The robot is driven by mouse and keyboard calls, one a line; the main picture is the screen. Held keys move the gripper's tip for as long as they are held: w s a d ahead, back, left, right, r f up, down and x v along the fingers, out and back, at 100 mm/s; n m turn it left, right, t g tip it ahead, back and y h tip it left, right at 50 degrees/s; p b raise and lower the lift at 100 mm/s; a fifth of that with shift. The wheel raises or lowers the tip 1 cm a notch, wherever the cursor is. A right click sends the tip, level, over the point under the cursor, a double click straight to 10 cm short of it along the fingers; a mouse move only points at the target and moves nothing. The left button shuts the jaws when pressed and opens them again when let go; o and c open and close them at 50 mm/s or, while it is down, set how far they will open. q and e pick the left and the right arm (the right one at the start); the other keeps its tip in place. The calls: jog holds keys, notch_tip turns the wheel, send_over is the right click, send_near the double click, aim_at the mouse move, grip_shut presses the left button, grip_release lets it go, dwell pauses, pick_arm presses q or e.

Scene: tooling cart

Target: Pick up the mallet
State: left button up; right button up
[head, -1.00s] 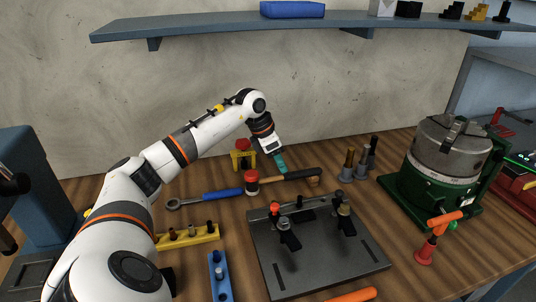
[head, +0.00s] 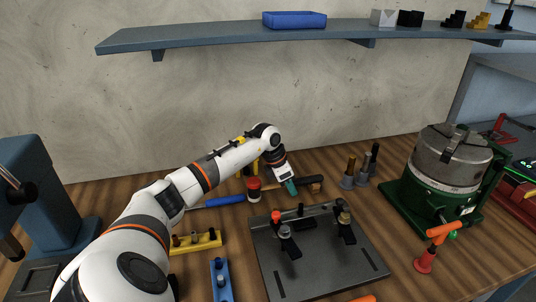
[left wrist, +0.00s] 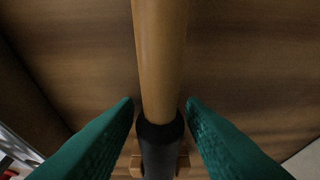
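The mallet lies on the bench with its red-and-white head (head: 253,189) at the left. Its black grip (head: 305,184) points right and rests by a small wooden block (head: 316,188). My left gripper (head: 291,187) points down at the handle. In the left wrist view, its green fingers (left wrist: 160,104) stand open on either side of the wooden handle (left wrist: 160,55), near where the black grip (left wrist: 160,145) starts. Narrow gaps show beside the handle. The gripper hides part of the handle in the head view. My right gripper is not in view.
A blue-handled wrench (head: 222,201) lies left of the mallet. A dark fixture plate (head: 315,265) with clamps sits in front. Several tool holders (head: 348,180) stand to the right, before a green chuck stand (head: 425,207). A shelf (head: 220,38) hangs above.

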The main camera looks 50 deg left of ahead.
pick_arm(q)
grip_shut()
